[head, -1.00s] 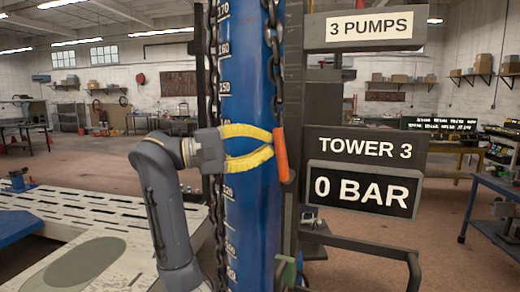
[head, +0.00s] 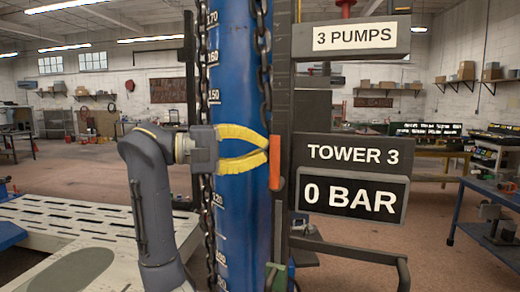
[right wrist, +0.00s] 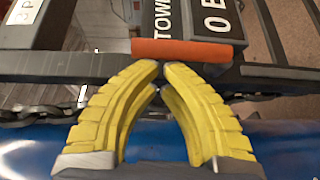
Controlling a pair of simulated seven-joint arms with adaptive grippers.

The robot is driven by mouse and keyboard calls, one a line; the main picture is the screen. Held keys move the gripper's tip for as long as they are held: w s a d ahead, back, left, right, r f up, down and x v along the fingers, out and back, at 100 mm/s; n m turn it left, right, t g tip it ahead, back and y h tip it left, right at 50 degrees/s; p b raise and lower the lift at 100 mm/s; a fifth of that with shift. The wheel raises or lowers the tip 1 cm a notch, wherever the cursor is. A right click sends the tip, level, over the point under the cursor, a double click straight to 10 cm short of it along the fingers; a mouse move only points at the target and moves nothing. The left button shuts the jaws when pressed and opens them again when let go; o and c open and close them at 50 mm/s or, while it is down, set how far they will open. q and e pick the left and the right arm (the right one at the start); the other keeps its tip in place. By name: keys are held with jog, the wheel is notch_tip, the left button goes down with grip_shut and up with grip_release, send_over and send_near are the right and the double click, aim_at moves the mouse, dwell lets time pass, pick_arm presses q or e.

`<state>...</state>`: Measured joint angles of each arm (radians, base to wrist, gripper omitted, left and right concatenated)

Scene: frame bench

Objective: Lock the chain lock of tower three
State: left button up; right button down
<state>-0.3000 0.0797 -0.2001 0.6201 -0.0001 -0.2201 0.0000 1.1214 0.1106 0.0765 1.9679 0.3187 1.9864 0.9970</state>
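The blue tower column (head: 232,60) carries a scale and stands in the middle of the head view. A dark chain (head: 264,60) hangs down its right side. An orange handle (head: 275,162) stands nearly upright beside the chain; it also shows in the right wrist view (right wrist: 185,50). My right gripper (head: 267,151), with yellow fingers, is in front of the column. Its fingertips (right wrist: 161,68) come together right at the handle, with no object seen between them. Whether they touch the handle is unclear. My left gripper is out of view.
Signs read TOWER 3 (head: 352,153), 0 BAR (head: 350,196) and 3 PUMPS (head: 348,38), right of the column. A dark bracket (head: 345,248) juts out below them. A white slotted platform (head: 90,225) lies at left. A blue cart (head: 490,205) stands at right.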

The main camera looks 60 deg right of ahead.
jog(key=w+d+v, duration=0.1)
jog(key=w+v, duration=0.1)
jog(key=v, duration=1.1)
jog(key=shift+d+f, duration=0.25)
jog(key=shift+d, duration=0.2)
